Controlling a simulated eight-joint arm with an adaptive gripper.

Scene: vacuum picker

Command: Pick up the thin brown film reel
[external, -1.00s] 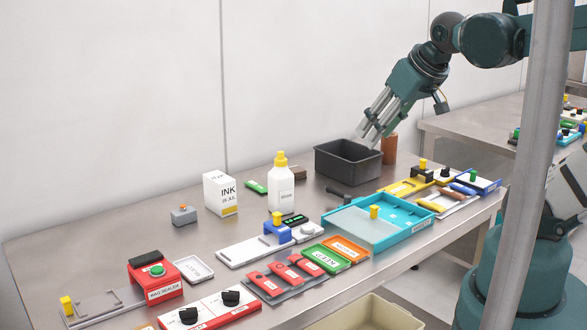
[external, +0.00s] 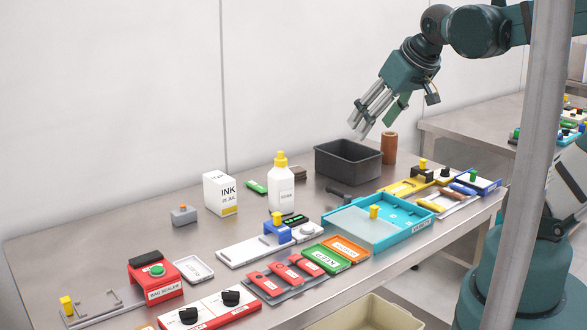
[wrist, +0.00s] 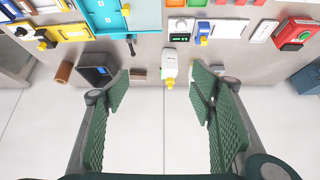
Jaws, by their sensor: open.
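The brown film reel (external: 390,148) is a plain brown cylinder standing upright on the steel table, just right of the dark grey bin. In the wrist view it shows at the left (wrist: 64,72), outside the space between my fingers. My gripper (external: 362,122) is open and empty, tilted down to the left, above the dark grey bin and apart from the reel. In the wrist view both green ribbed fingers are spread wide.
The dark grey bin (external: 334,166) stands beside the reel. A white bottle with a yellow cap (external: 281,189), an ink box (external: 220,195) and a small dark brown block (external: 298,173) stand farther left. Trays and tools crowd the front edge. The wall is behind.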

